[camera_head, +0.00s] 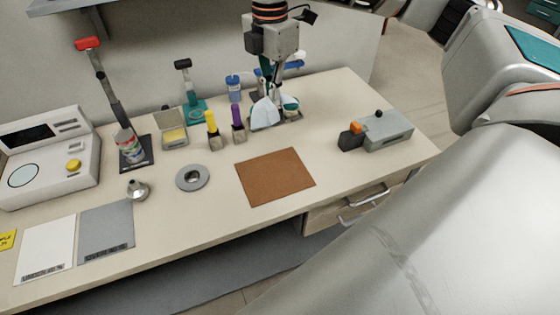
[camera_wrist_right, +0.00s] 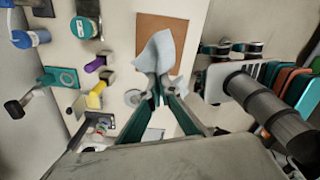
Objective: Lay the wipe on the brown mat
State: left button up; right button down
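The wipe is a crumpled pale white-blue cloth (camera_head: 265,114) hanging under my right gripper (camera_head: 270,92), near the back of the bench. In the right wrist view the wipe (camera_wrist_right: 157,52) is pinched between the closed fingertips of my right gripper (camera_wrist_right: 160,92) and fans out beyond them. The brown mat (camera_head: 275,177) lies flat and bare on the bench, in front of the gripper and wipe. It also shows in the right wrist view (camera_wrist_right: 163,26), partly behind the wipe. My left gripper is out of view.
Yellow (camera_head: 212,125) and purple (camera_head: 237,120) handled tools stand left of the wipe. A grey ring (camera_head: 192,177) lies left of the mat. A grey device with an orange part (camera_head: 385,132) is to the right. The bench around the mat is clear.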

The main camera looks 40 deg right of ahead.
pick_arm(q)
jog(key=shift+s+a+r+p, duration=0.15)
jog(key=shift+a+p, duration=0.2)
jog(key=shift+p, duration=0.25)
pick_arm(e)
jog(key=shift+f, duration=9.45)
jog(key=c, duration=1.6)
grip_release()
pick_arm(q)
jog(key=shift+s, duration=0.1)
pick_arm(e)
jog(key=shift+r, duration=0.15)
notch_tip(320, 180, up, 12)
jog(key=shift+f, duration=0.15)
